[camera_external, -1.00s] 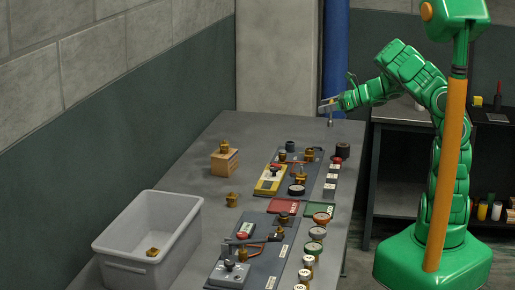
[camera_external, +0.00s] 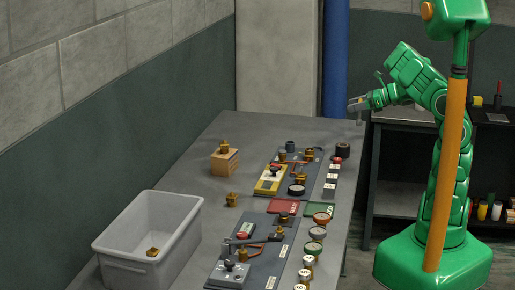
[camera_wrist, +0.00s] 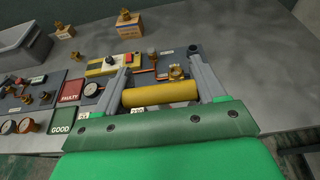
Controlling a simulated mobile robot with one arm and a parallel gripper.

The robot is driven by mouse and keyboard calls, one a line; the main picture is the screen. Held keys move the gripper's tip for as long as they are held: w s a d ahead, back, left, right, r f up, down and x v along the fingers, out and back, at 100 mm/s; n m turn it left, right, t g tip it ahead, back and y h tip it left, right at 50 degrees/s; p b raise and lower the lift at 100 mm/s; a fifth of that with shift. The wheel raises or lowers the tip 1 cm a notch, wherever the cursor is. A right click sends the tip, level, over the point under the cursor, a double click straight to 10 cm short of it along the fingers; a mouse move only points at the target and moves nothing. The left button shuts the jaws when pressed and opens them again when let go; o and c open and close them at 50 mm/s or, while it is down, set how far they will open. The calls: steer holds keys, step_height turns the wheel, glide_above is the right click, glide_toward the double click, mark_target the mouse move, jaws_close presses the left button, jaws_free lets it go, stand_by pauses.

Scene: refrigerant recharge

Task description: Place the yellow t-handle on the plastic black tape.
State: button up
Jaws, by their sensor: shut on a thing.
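The yellow t-handle (camera_wrist: 160,93) shows in the wrist view as a yellow bar lying across between my two fingers. My gripper (camera_external: 357,104) is shut on it and holds it in the air past the table's right edge in the external view; a small part of the handle (camera_external: 359,119) hangs below the fingers. A dark roll that looks like the black tape (camera_external: 342,150) lies at the right edge of the table, below and a little left of my gripper, apart from it. I cannot make out this roll in the wrist view.
The grey table (camera_external: 190,175) carries panels with valves and gauges, a red card (camera_external: 284,206) and a green card. A grey bin (camera_external: 125,262) and a wooden block (camera_external: 224,162) stand at left. The far table top is clear.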

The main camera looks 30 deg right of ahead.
steer(key=shift+w+d+f, duration=0.4)
steer(key=shift+w+f, duration=1.5)
steer(key=shift+f, duration=0.1)
steer(key=shift+w+d+f, duration=0.4)
steer(key=shift+w+f, duration=1.5)
steer(key=shift+f, duration=0.05)
steer(key=shift+w+d+f, duration=0.4)
steer(key=shift+w+f, duration=1.5)
steer(key=shift+f, duration=0.1)
steer(key=shift+f, duration=0.1)
steer(key=o, duration=1.1)
steer(key=v, duration=1.2)
